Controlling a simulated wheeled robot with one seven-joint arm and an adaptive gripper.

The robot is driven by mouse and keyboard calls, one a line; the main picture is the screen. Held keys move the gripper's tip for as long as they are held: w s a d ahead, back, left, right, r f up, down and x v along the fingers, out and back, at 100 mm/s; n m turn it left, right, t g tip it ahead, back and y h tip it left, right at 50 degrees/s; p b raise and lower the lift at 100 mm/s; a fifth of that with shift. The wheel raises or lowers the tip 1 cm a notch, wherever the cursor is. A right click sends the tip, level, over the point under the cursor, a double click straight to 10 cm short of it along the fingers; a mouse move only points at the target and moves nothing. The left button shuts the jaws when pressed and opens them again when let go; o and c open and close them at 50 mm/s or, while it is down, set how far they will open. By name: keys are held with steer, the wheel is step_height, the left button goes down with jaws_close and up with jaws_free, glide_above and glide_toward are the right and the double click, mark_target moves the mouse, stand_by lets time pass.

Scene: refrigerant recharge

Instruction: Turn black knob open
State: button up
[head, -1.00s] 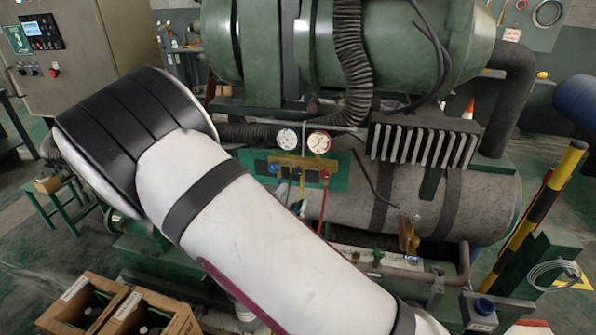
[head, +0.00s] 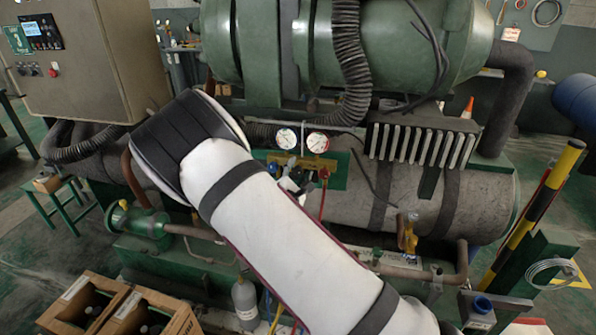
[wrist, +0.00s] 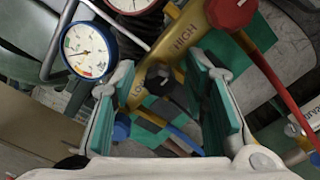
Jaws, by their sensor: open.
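The yellow manifold (wrist: 183,42), marked LOW and HIGH, crosses the wrist view diagonally. A small black knob (wrist: 157,80) sits on it near the LOW mark. My gripper (wrist: 166,68) is open, with one teal-padded finger on each side of the black knob. I cannot tell whether either finger touches it. In the head view the manifold (head: 331,172) hangs below two gauges, and my arm hides part of it. The black knob is not clearly seen there.
A blue-rimmed gauge (wrist: 86,51) is close to my left finger. A red knob (wrist: 231,13) is at the manifold's upper end, with a red hose beside it. A blue knob (wrist: 122,128) is below left. The grey cylinder (head: 345,205) lies behind my arm.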

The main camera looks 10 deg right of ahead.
steer(key=shift+w+d, duration=0.1)
steer(key=shift+w, duration=0.1)
jaws_close()
